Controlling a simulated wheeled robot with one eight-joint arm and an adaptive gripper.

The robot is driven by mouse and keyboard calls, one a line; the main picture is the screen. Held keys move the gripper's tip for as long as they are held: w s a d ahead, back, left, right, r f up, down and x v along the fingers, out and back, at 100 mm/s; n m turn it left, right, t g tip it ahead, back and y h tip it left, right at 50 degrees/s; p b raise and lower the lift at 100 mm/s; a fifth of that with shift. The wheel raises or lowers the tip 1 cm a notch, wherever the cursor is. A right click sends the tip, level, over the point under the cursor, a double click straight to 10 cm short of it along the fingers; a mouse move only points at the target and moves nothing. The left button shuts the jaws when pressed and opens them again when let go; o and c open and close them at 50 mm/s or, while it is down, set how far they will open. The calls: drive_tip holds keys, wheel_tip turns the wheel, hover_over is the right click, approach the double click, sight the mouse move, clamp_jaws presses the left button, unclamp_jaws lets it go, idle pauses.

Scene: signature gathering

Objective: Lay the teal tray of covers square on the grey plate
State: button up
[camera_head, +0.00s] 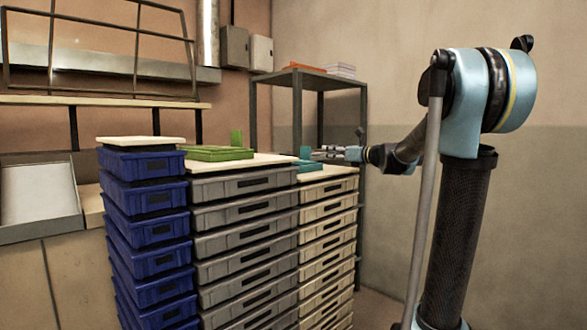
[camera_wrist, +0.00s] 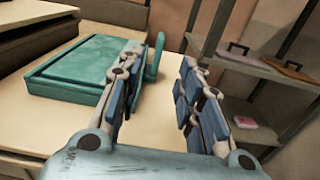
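The teal tray (camera_wrist: 85,68) lies flat on a pale board (camera_head: 328,171), on top of the cream crate stack; it also shows in the head view (camera_head: 309,167). An upright teal tab (camera_wrist: 155,56) stands at its right side. My gripper (camera_wrist: 168,62) is open, its fingers spread, with the tab showing in the gap near the fingertips. Contact with the tab cannot be told. In the head view my gripper (camera_head: 322,152) reaches in from the right at tab height. I cannot pick out the grey plate for certain.
A green tray (camera_head: 218,153) with an upright tab sits on the grey crate stack (camera_head: 245,215). A blue crate stack (camera_head: 150,230) with a pale top stands left. A shelf rack (camera_head: 308,80) is behind. A grey sloped holder with a pale panel (camera_head: 40,195) is far left.

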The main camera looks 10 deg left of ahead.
sight(310, 149)
drive_tip(key=x, duration=0.9)
drive_tip(key=shift+a, duration=0.15)
drive_tip(key=shift+r+x, duration=0.2)
drive_tip(key=shift+x, duration=1.2)
drive_tip(key=shift+r+x, duration=0.15)
drive_tip(key=shift+x, duration=1.2)
clamp_jaws()
